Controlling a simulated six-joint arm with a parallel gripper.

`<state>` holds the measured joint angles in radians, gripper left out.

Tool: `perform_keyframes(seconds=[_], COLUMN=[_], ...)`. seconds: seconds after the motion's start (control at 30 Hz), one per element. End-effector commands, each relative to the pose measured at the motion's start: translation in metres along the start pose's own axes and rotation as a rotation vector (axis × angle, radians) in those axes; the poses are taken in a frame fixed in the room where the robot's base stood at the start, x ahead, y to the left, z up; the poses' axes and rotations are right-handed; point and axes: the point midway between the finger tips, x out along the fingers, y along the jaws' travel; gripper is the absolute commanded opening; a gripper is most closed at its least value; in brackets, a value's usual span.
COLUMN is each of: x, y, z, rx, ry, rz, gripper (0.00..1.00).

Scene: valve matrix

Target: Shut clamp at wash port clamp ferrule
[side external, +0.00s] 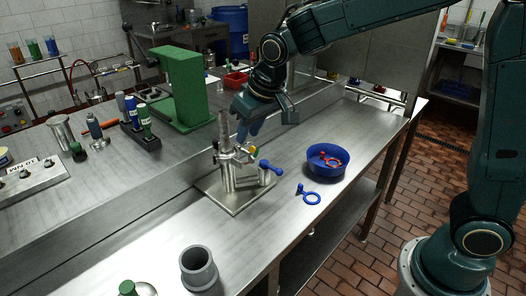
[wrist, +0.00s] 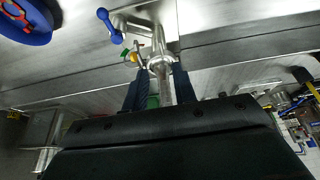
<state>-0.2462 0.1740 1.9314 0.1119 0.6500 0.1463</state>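The valve assembly (side external: 229,172) stands upright on a square metal plate (side external: 232,207) in the middle of the bench. A metal pipe rises from it, and a ring-shaped ferrule joint (wrist: 160,63) shows on the pipe in the wrist view. A small clamp-like part with green and yellow-orange pieces (wrist: 130,53) sits beside that joint; I cannot tell whether it is open or shut. A blue-handled lever (wrist: 110,26) sticks out from the assembly. My gripper (wrist: 160,82) is open, its two dark blue fingers apart on either side of the pipe, with gaps visible.
A blue bowl (side external: 314,166) with red ring parts stands to the right, and a blue ring piece (side external: 311,198) lies before it. A green block (side external: 187,90) and several bottles stand behind at left. A grey pipe cup (side external: 198,268) stands in front. The right bench end is clear.

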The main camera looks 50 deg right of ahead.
Motion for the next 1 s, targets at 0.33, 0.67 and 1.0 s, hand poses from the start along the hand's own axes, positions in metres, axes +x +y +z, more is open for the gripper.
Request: perform_keyframes(seconds=[0.33,0.67,1.0], x=[-0.037,-0.041,-0.052], y=[0.000,0.000,0.008], z=[0.000,0.000,0.009], rx=[-0.001,-0.001,0.003], ry=[0.002,0.000,0.007], rz=[-0.001,-0.001,-0.002], gripper=[0.27,0.27,0.27])
